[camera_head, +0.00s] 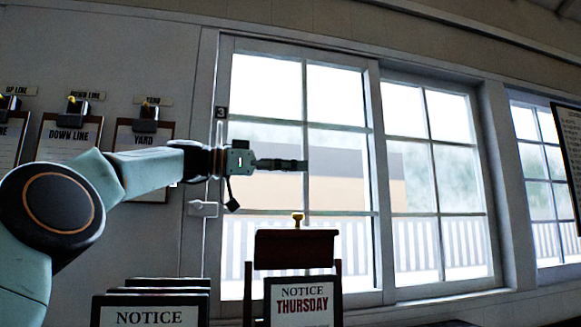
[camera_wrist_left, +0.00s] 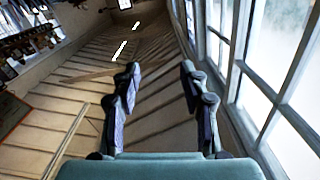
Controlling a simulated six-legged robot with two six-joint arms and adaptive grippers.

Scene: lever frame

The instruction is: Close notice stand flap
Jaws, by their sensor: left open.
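The notice stand (camera_head: 337,285) is at the bottom centre of the head view, in front of the window. A card reading "NOTICE THURSDAY" (camera_head: 302,305) shows on its front. My right gripper is not in view.
Several dark-framed notice boards (camera_head: 150,309) stand at the lower left of the stand. Clipboards (camera_head: 68,138) hang on the left wall. A window (camera_head: 300,120) with a pale frame lies behind my gripper. The wrist view shows a wooden plank floor (camera_wrist_left: 160,120) below.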

